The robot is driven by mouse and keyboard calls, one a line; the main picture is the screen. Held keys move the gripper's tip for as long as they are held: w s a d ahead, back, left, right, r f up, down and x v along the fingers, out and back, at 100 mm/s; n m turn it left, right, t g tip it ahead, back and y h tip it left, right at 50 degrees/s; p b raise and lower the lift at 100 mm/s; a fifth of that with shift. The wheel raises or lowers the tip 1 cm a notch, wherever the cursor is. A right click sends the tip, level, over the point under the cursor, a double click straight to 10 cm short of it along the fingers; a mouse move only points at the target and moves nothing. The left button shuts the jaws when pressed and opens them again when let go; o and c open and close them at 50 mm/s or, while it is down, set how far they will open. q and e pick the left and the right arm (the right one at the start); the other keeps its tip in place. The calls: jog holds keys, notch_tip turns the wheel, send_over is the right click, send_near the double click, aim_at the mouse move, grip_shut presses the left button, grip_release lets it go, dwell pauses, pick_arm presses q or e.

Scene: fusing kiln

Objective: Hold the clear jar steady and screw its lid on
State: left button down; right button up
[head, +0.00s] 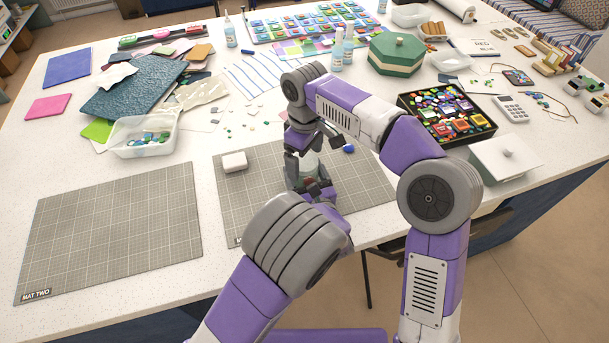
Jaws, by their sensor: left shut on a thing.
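The clear jar (309,163) stands on the right-hand grey mat and is mostly hidden by my grippers. My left gripper (310,185) reaches in from the front, low at the jar, and is shut on it. My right gripper (303,150) points down from above at the jar's top. Its fingers are small and overlap the jar, so I cannot tell whether they are open or shut. I cannot make out the lid, which may be hidden between the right fingers.
The left mat (115,225) is bare. A bead tray (446,112), a white lidded box (506,157) and a green octagonal box (397,54) stand to the right.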

jog(key=shift+r, duration=2.25)
jog(key=shift+a+f, duration=0.1)
jog(key=shift+c, duration=0.2)
jog(key=shift+s+m, duration=0.1)
jog(key=shift+m, duration=0.2)
jog(key=shift+m+g, duration=0.3)
jog(key=shift+m, duration=0.1)
jog(key=shift+r+m, duration=1)
jog(key=shift+r, duration=0.85)
jog(key=shift+f, duration=0.15)
jog(key=shift+f, duration=3.9)
